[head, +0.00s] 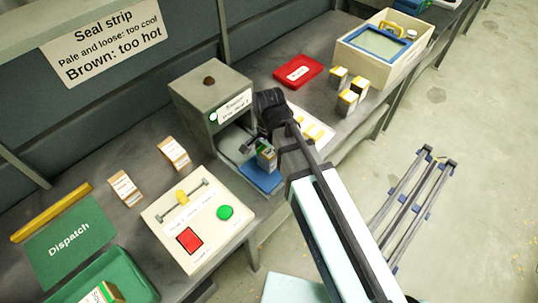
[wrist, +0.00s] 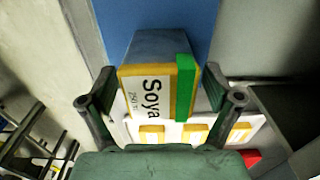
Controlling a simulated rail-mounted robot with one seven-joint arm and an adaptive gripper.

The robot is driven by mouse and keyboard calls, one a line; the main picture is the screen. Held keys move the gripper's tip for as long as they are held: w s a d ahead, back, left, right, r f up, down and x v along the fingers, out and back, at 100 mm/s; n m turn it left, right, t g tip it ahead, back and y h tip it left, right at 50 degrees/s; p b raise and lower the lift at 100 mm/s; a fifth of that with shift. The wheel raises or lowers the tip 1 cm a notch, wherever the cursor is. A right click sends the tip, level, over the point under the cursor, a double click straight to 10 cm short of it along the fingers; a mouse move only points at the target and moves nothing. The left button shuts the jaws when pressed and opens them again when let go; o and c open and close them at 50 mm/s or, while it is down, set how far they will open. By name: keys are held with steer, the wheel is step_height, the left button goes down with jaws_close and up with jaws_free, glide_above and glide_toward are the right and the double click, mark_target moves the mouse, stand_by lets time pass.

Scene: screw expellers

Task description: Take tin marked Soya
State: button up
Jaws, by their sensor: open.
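The tin marked Soya (wrist: 148,98) shows in the wrist view as a boxy tin with a white label, yellow edges and a green strip. It also shows in the head view (head: 266,160), on the blue plate (head: 262,181) in front of the grey machine. My gripper (wrist: 160,88) is open, with one finger on each side of the tin; gaps seem to show, but contact is hard to tell. In the head view my gripper (head: 258,146) is at the tin, and my arm hides part of the bench beyond.
The grey machine (head: 205,90) stands close behind the tin. A cream control box (head: 200,222) with red and green buttons is at the front left. Several small cartons (head: 348,101), a red tray (head: 298,70) and a cream crate (head: 425,45) are farther right. A green Dispatch mat (head: 72,240) lies left.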

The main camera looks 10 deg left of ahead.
steer(key=shift+f, duration=1.2)
steer(key=c, duration=1.5)
steer(key=shift+o, duration=0.2)
steer(key=shift+r, duration=0.1)
